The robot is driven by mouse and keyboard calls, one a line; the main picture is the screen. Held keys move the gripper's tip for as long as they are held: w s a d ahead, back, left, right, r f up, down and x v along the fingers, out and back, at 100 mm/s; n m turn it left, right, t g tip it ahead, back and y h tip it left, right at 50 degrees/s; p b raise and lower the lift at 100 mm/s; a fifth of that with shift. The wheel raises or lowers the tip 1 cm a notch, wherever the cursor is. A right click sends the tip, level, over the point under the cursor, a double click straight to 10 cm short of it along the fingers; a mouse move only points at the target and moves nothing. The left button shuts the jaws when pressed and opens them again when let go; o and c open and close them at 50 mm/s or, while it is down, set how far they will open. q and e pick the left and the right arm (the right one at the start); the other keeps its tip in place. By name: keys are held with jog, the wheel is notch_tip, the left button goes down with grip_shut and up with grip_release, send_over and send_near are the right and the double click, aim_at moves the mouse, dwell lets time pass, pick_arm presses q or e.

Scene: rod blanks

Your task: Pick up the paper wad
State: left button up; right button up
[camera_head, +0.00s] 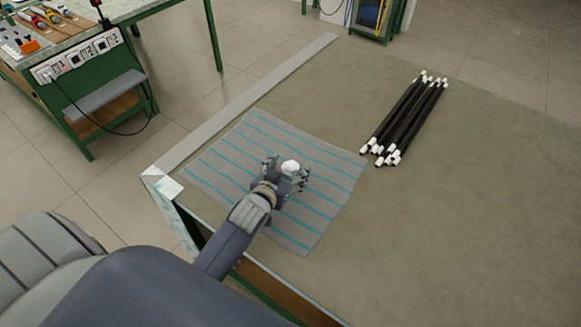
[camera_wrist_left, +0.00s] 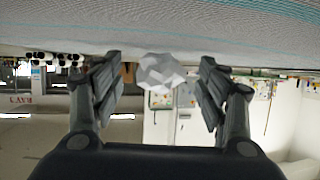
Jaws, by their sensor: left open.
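The paper wad (camera_head: 291,167) is a small white crumpled ball on the grey striped cloth (camera_head: 228,165). My left gripper (camera_head: 286,172) is over the cloth with its fingers open, one on each side of the wad. In the left wrist view the wad (camera_wrist_left: 160,73) sits between the two open fingertips (camera_wrist_left: 160,76), with a gap visible on both sides. The cloth (camera_wrist_left: 200,25) runs across the top of that view, which appears upside down, and the wad touches it. My right gripper is not in view.
A bundle of black rods with white ends (camera_head: 405,118) lies on the table (camera_head: 460,215) to the right of the cloth. A grey strip (camera_head: 250,95) runs along the table's far left edge. A green workbench (camera_head: 95,95) with tools stands apart at upper left. The table's right side is clear.

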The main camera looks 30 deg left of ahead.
pick_arm(q)
jog(key=c, duration=0.8)
